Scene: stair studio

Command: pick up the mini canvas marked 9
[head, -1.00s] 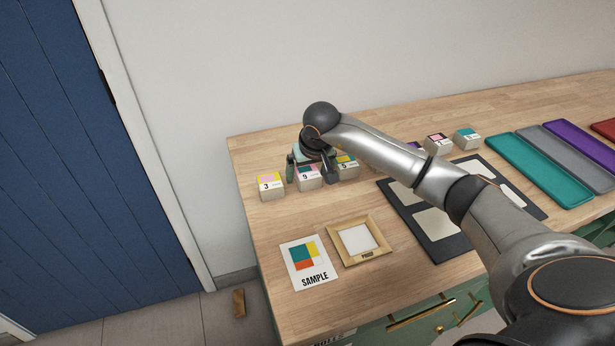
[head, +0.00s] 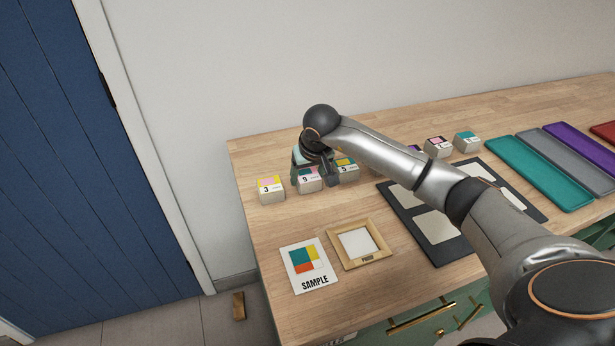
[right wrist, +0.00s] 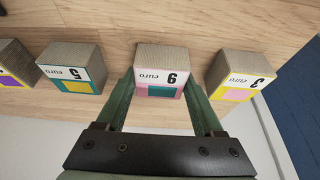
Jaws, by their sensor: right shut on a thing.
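The mini canvas marked 9 (head: 309,182) is a small pale block with a pink and teal face, standing in the row on the wooden worktop. My right gripper (head: 313,174) is over it, with one finger at each side. In the right wrist view the same canvas (right wrist: 160,62) shows upside down between the green fingers, which are shut on it. It appears to be still at worktop level. My left gripper is out of view.
The canvas marked 3 (head: 270,190) and the canvas marked 5 (head: 347,175) stand close on either side. A SAMPLE card (head: 309,267), a wooden PROOF frame (head: 345,260), a dark board (head: 470,242) and a teal tray (head: 540,172) lie on the worktop.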

